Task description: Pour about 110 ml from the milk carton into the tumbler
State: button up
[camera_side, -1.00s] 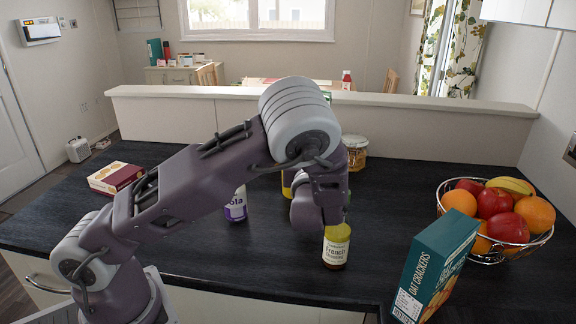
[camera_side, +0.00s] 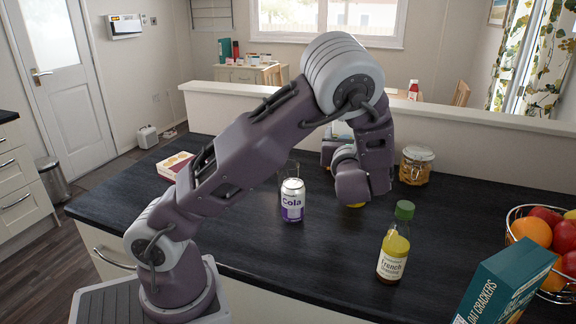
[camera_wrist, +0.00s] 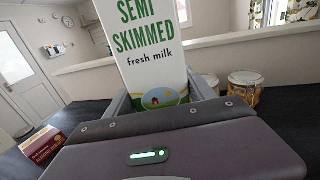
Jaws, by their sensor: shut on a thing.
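The milk carton (camera_wrist: 150,40), white with green "SEMI SKIMMED fresh milk" lettering, stands between the fingers of my gripper (camera_wrist: 162,97) in the wrist view. My gripper is shut on it. In the side view my gripper (camera_side: 337,150) is mostly hidden behind my wrist, and only a small part of the carton (camera_side: 341,130) shows. A clear glass, seemingly the tumbler (camera_side: 290,168), stands behind the cola can, left of my gripper; the can hides its lower part. I cannot tell its contents. No milk stream is visible.
The cola can (camera_side: 292,201) stands just in front of the glass. A dressing bottle (camera_side: 394,247) is right of my wrist, with a cracker box (camera_side: 508,283) and fruit bowl (camera_side: 541,240) farther right. A jar (camera_side: 416,168) stands behind; a red-and-cream box (camera_side: 175,165) lies left. A yellow item (camera_side: 356,205) is mostly hidden.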

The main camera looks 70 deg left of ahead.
jog(key=s+a+n+g+y, duration=0.3)
jog(key=s+a+n+g, duration=0.55)
jog(key=s+a, duration=0.8)
notch_tip(320, 180, down, 6)
jog(key=s+d+m+g, duration=0.1)
jog(key=d, duration=0.1)
jog(key=shift+s+f+m+g, duration=0.15)
jog(key=shift+s+m+g, duration=0.2)
jog(key=shift+s, duration=0.05)
jog(key=shift+m, duration=0.3)
